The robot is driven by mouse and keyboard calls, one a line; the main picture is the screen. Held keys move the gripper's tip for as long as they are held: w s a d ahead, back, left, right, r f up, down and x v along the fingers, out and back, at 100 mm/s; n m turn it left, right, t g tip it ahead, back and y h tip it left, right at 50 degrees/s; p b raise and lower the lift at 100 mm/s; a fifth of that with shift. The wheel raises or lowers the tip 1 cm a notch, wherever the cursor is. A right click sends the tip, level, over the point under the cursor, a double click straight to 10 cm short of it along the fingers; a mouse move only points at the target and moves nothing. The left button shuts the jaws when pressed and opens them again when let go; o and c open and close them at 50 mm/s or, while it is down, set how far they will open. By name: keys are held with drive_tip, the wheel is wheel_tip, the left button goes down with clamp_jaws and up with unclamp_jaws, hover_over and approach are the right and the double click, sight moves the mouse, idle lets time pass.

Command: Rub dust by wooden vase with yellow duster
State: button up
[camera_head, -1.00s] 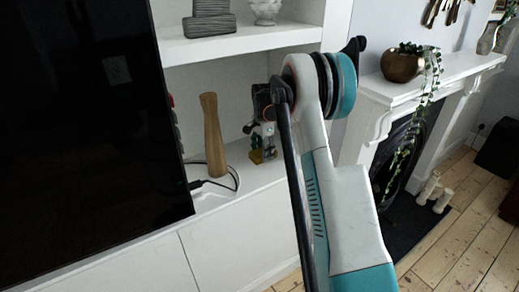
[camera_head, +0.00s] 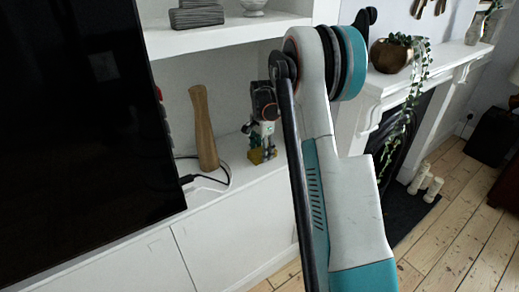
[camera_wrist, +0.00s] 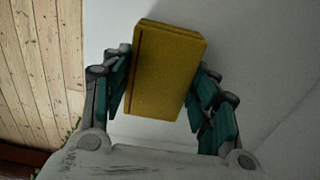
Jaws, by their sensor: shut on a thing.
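The wooden vase (camera_head: 203,128) is tall, narrow-waisted and light brown, standing upright on the low white shelf beside the television. My gripper (camera_head: 262,135) is to the right of the vase, apart from it, low over the same shelf. It is shut on the yellow duster (camera_wrist: 165,72), a block with a dark line along one side. The duster also shows small in the head view (camera_head: 262,154), at the gripper's lower end. I cannot tell whether it touches the shelf. No dust can be made out. My arm hides part of the shelf's right end.
A dark television (camera_head: 75,110) stands left of the vase. Cables (camera_head: 213,180) lie around its base. A fireplace with a trailing plant (camera_head: 408,95) is at right.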

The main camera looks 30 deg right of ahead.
sight(244, 142)
drive_tip(key=shift+s, duration=1.35)
drive_tip(key=shift+w, duration=0.2)
drive_tip(key=shift+w+f, duration=0.1)
drive_tip(key=shift+w, duration=1.6)
drive_tip(key=shift+w+a+p, duration=0.2)
drive_tip(key=shift+w+p, duration=0.15)
drive_tip(key=shift+w, duration=5.4)
drive_tip(key=shift+r+p, duration=1.75)
drive_tip(key=shift+r, duration=1.3)
